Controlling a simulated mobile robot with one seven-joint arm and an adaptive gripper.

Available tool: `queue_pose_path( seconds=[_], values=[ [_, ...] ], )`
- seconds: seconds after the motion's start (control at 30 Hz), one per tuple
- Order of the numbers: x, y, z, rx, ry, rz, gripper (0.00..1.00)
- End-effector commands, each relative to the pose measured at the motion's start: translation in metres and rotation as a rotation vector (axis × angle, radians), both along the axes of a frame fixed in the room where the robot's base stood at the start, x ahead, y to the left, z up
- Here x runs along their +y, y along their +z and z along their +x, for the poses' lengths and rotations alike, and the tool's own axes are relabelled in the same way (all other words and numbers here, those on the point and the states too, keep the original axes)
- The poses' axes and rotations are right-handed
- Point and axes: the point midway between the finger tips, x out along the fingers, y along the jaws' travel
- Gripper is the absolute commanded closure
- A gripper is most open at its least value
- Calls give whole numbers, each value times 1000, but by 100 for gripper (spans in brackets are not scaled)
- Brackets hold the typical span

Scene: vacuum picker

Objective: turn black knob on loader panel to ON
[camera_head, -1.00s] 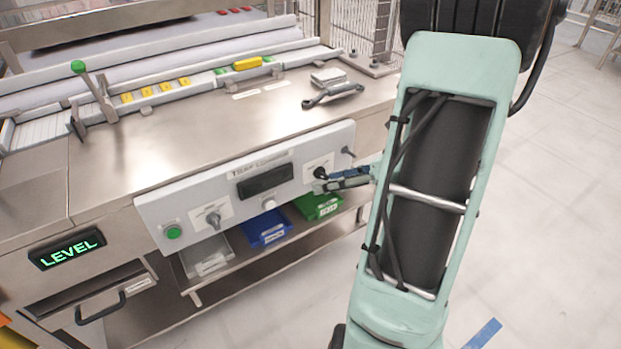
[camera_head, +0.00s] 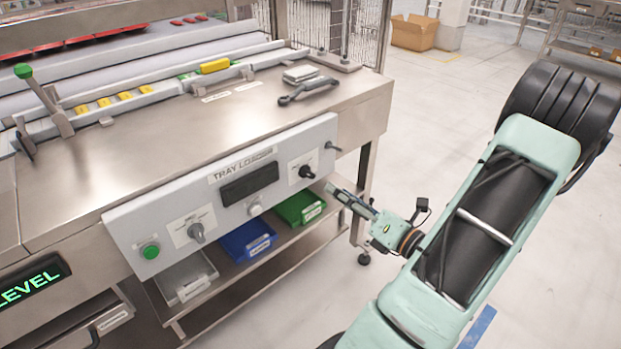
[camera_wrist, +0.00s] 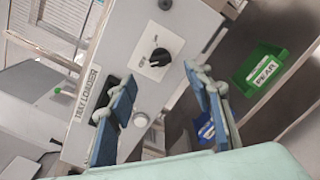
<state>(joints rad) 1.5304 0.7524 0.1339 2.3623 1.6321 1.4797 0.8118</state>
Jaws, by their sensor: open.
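The loader panel (camera_head: 225,190) is a light grey face on the front of a steel bench. Its black knob (camera_head: 306,172) sits on a white plate near the panel's right end. In the wrist view the black knob (camera_wrist: 159,57) shows ahead, between and beyond the fingers, with its pointer slanting. The plate's lettering is too small to read. My gripper (camera_head: 340,189) is to the right of the knob and slightly lower in the head view, apart from the panel. In the wrist view its two blue-padded fingers (camera_wrist: 160,105) are spread, with nothing between them.
The panel also has a grey knob (camera_head: 197,232), a green button (camera_head: 150,250), a white button (camera_head: 254,208) and a dark display (camera_head: 250,184). A side lever (camera_head: 333,147) projects at its right end. Green (camera_head: 301,208) and blue (camera_head: 248,240) bins stand below.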

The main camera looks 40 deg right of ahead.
Motion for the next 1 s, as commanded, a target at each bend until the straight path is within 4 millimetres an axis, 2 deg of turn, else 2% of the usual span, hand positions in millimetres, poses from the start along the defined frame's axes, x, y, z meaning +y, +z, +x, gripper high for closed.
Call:
queue_pose_path(
  seconds=[0.3,0.5,0.67,0.93,1.0],
  values=[
    [6,-2,58,0,6,-3,54],
    [8,-1,88,1,6,-3,54],
    [9,0,98,2,5,-2,54],
    [9,0,100,2,4,-1,54],
    [9,0,100,2,4,-1,59]
  ],
)
